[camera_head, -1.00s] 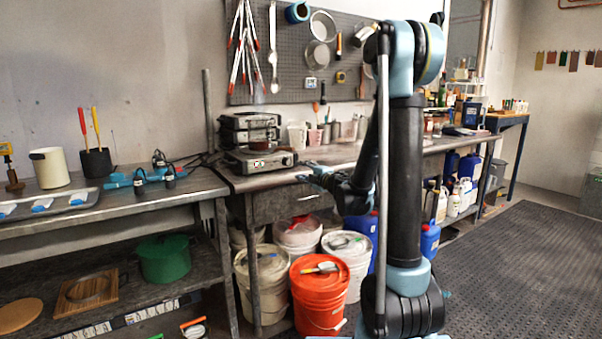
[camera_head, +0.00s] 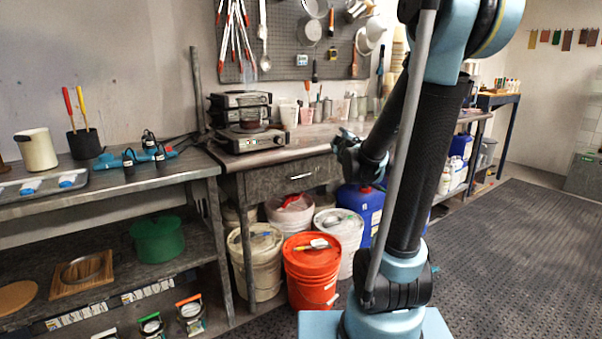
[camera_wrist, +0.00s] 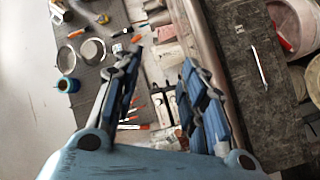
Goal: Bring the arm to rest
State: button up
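My arm stands at the right of the head view, with its black link leaning and its upper joint cut off by the top edge. My gripper (camera_head: 343,145) shows small and dark at the end of the folded forearm, in front of the workbench edge. In the wrist view my gripper (camera_wrist: 162,58) has its two blue-and-black fingers spread apart. Nothing shows held between them; the bench and wall items seen between the fingers look farther off.
The workbench (camera_head: 235,160) carries a stacked black appliance (camera_head: 243,115). Below stand an orange bucket (camera_head: 312,275), white buckets (camera_head: 258,265) and a blue container (camera_head: 362,205). A pegboard (camera_head: 285,65) with tools hangs behind. The dark floor mat (camera_head: 510,250) at right is clear.

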jog(key=s+d+f+m+g+h, duration=0.2)
jog(key=s+d+f+m+g, duration=0.25)
jog(key=s, duration=0.35)
jog(key=s+d+f+m+g+h, duration=0.2)
jog(key=s+d+f+m+g, duration=0.15)
jog(key=s+d+f, duration=0.35)
jog(key=s+a+f+m+g+y, duration=0.1)
jog(key=s+a+f+g, duration=0.1)
jog(key=s, duration=0.6)
jog(key=s+a+f+m+g+y, duration=0.1)
jog(key=s+a+f+g, duration=0.1)
jog(key=s, duration=0.6)
jog(key=s+a+f+m+g+y, duration=0.1)
jog(key=s+a+f+g+y, duration=0.1)
jog(key=s+f, duration=0.3)
jog(key=s+a+g, duration=0.1)
jog(key=s, duration=0.2)
jog(key=shift+a+f+m, duration=0.25)
jog(key=shift+a+m, duration=0.05)
jog(key=shift+a, duration=0.05)
